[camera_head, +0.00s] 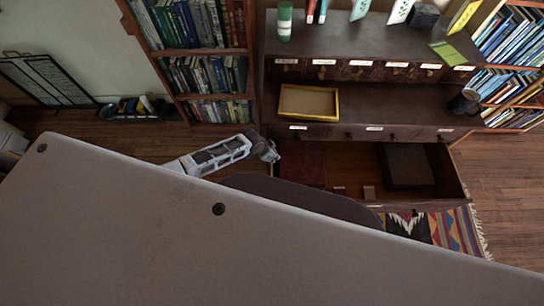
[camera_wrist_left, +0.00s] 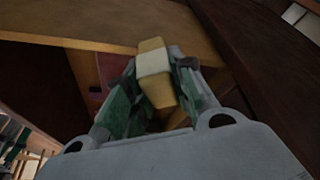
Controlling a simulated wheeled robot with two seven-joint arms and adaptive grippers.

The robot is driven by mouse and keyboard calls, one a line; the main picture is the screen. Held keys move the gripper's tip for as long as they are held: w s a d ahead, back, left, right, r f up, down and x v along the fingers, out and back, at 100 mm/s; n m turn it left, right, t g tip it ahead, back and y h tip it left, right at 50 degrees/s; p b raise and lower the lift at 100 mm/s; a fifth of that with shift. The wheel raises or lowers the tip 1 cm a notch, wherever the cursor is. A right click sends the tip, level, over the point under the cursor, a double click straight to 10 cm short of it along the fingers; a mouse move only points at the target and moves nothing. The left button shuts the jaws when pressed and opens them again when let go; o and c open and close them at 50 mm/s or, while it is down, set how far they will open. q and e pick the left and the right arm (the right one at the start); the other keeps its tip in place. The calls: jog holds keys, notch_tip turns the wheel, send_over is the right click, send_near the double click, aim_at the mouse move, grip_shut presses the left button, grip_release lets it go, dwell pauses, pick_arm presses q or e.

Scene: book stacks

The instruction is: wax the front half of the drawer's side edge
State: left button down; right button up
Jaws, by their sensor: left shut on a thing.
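The open drawer (camera_head: 348,160) stands out from the lower part of the dark cabinet in the head view. My left gripper (camera_head: 272,154) is at the drawer's left side, by its side edge. In the left wrist view my left gripper (camera_wrist_left: 157,92) is shut on a yellowish wax block (camera_wrist_left: 154,62) with a pale band around it. The block's far end is close to a brown wooden edge (camera_wrist_left: 70,43) of the drawer; I cannot tell if they touch. The block cannot be made out in the head view. My right gripper is not in view.
The drawer holds a dark box (camera_head: 406,166), a dark red flat thing (camera_head: 303,162) and small blocks. A yellow-rimmed tray (camera_head: 309,102) and a dark mug (camera_head: 465,102) are on the cabinet ledge. Bookshelves (camera_head: 200,52) flank the cabinet. A patterned rug (camera_head: 455,231) lies below. My own grey body hides the foreground.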

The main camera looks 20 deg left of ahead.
pick_arm(q)
jog(key=shift+a+f, duration=0.1)
jog(key=shift+w+a+b, duration=0.2)
jog(key=shift+w+b, duration=0.15)
jog(key=shift+w, duration=0.45)
jog(key=shift+w+a+b, duration=0.2)
jog(key=shift+w+b, duration=0.15)
jog(key=shift+w, duration=0.45)
jog(key=shift+r, duration=0.25)
jog(key=shift+r+p, duration=2.9)
jog(key=shift+r, duration=0.05)
jog(key=shift+r+p, duration=1.5)
jog(key=shift+p, duration=0.05)
jog(key=shift+f, duration=0.15)
jog(key=shift+f+b, duration=2.75)
jog(key=shift+f, duration=0.7)
jog(key=shift+f+b, duration=0.75)
jog(key=shift+f, duration=0.2)
